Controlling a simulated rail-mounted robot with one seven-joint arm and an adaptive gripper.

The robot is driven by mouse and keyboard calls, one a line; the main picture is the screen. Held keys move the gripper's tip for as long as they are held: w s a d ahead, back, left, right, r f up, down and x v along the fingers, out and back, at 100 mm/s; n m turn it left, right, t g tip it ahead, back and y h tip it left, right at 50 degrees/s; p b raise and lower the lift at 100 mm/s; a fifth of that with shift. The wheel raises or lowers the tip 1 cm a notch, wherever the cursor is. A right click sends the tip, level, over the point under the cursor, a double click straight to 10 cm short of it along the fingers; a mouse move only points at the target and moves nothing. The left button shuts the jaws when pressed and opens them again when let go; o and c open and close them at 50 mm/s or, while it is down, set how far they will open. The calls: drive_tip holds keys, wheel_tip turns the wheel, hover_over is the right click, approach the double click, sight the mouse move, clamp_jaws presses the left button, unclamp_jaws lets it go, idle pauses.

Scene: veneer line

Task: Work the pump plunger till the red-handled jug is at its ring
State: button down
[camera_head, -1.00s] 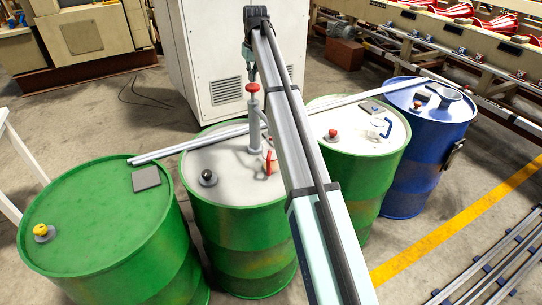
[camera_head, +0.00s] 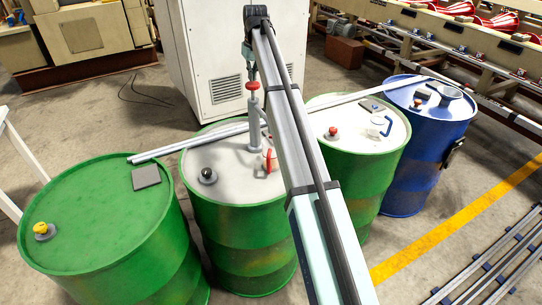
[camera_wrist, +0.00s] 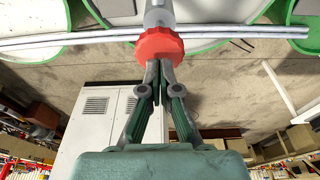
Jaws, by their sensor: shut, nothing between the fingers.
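The pump plunger has a red knob (camera_head: 253,86) on top of a grey pump body (camera_head: 254,122), standing upright on the white-topped green drum (camera_head: 215,162). My gripper (camera_head: 251,72) is shut and points down right above the knob. In the wrist view my gripper's fingertips (camera_wrist: 159,66) meet the edge of the red knob (camera_wrist: 159,45); I cannot tell whether they touch it. The red-handled jug (camera_head: 269,160) stands beside the pump on the same drum, partly hidden by my arm. Its liquid level and ring are too small to read.
A blue-handled jug (camera_head: 378,126) stands on the white-topped drum to the right. Long metal rails (camera_head: 190,145) lie across the drum tops behind the pump. A green drum (camera_head: 95,215) is at left, a blue drum (camera_head: 420,150) at right. A white cabinet (camera_head: 215,50) stands behind.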

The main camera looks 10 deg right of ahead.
sight(253, 84)
drive_tip(key=shift+f+b, duration=0.6)
drive_tip(key=shift+f, duration=2)
drive_tip(key=shift+r, duration=0.15)
drive_tip(key=shift+r+p, duration=1.35)
drive_tip(key=shift+r, duration=1.5)
drive_tip(key=shift+f, duration=0.2)
